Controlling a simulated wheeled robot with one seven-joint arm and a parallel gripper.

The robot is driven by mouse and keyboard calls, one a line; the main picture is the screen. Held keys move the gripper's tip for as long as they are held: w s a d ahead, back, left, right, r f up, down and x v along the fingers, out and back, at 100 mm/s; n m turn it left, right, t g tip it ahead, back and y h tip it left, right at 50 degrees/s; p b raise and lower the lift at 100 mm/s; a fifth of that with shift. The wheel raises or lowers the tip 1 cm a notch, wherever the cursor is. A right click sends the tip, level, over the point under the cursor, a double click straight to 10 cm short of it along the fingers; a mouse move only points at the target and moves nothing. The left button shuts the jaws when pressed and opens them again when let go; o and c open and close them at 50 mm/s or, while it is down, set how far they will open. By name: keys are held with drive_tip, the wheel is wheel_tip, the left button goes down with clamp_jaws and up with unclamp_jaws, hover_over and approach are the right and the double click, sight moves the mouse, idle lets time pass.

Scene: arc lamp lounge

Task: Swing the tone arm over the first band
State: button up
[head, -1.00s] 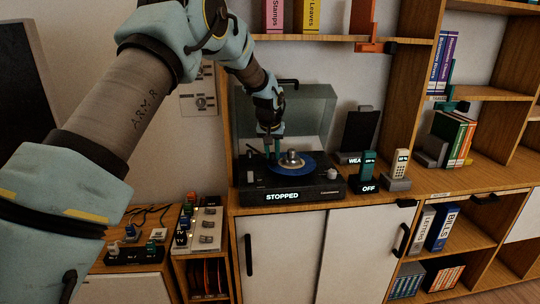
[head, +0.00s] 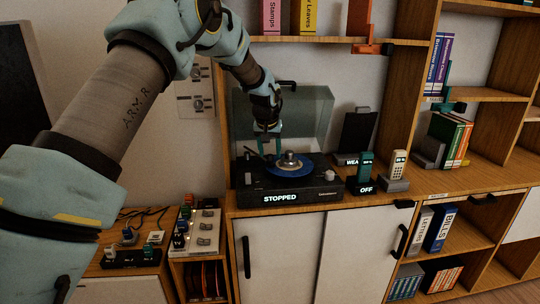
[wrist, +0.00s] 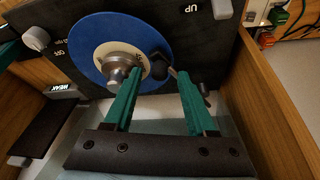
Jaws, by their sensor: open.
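The turntable (head: 250,190) sits on the cabinet top with its clear lid up and a "STOPPED" label on its front. A blue record (head: 283,172) with a pale centre lies on it, also in the wrist view (wrist: 92,45), with a metal knob (wrist: 118,66) at its middle. The tone arm (head: 253,149) shows as a thin dark rod left of the record. In the wrist view a black piece (wrist: 158,63), apparently its end, appears at the record's edge between the fingertips. My gripper (head: 269,149) is open above the turntable's back; its teal fingers (wrist: 160,74) are apart.
The raised lid (head: 312,108) stands behind the turntable. A dark tablet (head: 358,132), an "OFF" device (head: 364,175) and a handset (head: 398,168) stand to the right. A shelf (head: 320,41) crosses above. A switch panel (head: 200,232) is at lower left.

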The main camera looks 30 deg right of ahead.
drive_tip(key=b+v, duration=0.2)
drive_tip(key=v, duration=0.7)
drive_tip(key=shift+r, duration=0.2)
drive_tip(key=shift+s+a, duration=0.1)
drive_tip(key=shift+a, duration=0.05)
drive_tip(key=w+a+f+n+y, duration=0.1)
drive_tip(key=a+f+n+y, duration=0.15)
drive_tip(key=a, duration=2.45)
drive_tip(key=s+a+f+n+g, duration=0.1)
drive_tip(key=s+a+f+n, duration=0.1)
drive_tip(key=s+a, duration=0.5)
drive_tip(key=s+a+f+n, duration=0.2)
drive_tip(key=s+a+f, duration=0.2)
drive_tip(key=s+a, duration=0.4)
drive_tip(key=a, duration=0.6)
drive_tip(key=shift+s+a+g, duration=0.2)
drive_tip(key=shift+a+g, duration=0.15)
drive_tip(key=shift+g, duration=0.05)
drive_tip(key=shift+o, duration=0.3)
drive_tip(key=shift+n, duration=0.25)
